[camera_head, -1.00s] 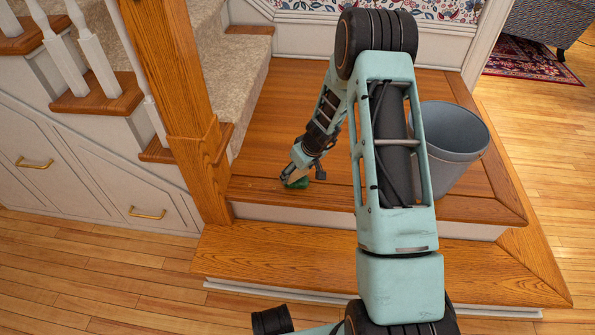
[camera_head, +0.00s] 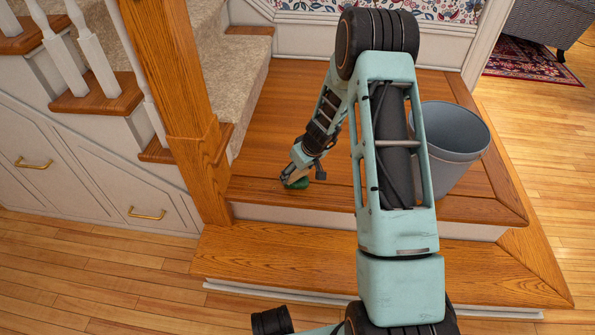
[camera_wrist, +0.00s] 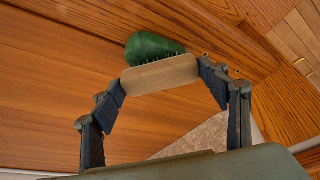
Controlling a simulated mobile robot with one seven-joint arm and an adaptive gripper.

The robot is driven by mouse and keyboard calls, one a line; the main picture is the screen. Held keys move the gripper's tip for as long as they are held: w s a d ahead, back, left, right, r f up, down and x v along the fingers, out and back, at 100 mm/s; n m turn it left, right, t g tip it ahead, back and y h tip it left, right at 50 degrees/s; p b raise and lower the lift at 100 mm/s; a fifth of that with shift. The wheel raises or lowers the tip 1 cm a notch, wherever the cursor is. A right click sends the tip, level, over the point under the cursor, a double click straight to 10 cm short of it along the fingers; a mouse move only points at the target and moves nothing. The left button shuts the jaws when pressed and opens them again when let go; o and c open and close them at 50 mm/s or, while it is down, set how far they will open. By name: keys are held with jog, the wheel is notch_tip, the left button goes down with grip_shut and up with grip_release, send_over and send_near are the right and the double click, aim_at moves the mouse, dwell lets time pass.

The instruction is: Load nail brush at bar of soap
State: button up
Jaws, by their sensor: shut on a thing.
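A wooden nail brush (camera_wrist: 160,75) is held crosswise between the two fingers of my gripper (camera_wrist: 165,82) in the wrist view. Its dark bristles face the green bar of soap (camera_wrist: 150,47) and appear to touch it. The soap lies on the wooden landing. In the head view, my gripper (camera_head: 291,175) is low over the landing near the newel post, with the green soap (camera_head: 299,184) beside its tip. The brush is small and partly hidden there.
A grey bin (camera_head: 455,150) stands on the landing (camera_head: 285,110) at the right, behind my arm. A wooden newel post (camera_head: 185,110) and carpeted stairs are at the left. A lower wooden step (camera_head: 300,260) lies in front. The landing around the soap is mostly clear.

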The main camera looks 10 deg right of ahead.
jog(key=shift+s, duration=0.1)
jog(key=shift+r+p, duration=1.75)
jog(key=shift+r, duration=1.7)
jog(key=shift+r, duration=0.1)
jog(key=shift+a+r, duration=0.1)
jog(key=shift+r, duration=0.2)
notch_tip(320, 180, up, 8)
jog(key=s+r+m, duration=0.1)
jog(key=s+m, duration=0.1)
jog(key=s, duration=0.1)
notch_tip(320, 180, up, 40)
jog(key=m+h+p, duration=0.2)
jog(key=m+p, duration=0.1)
jog(key=p, duration=3.3)
send_over(297, 173)
jog(key=s, duration=1.6)
jog(key=shift+s, duration=0.15)
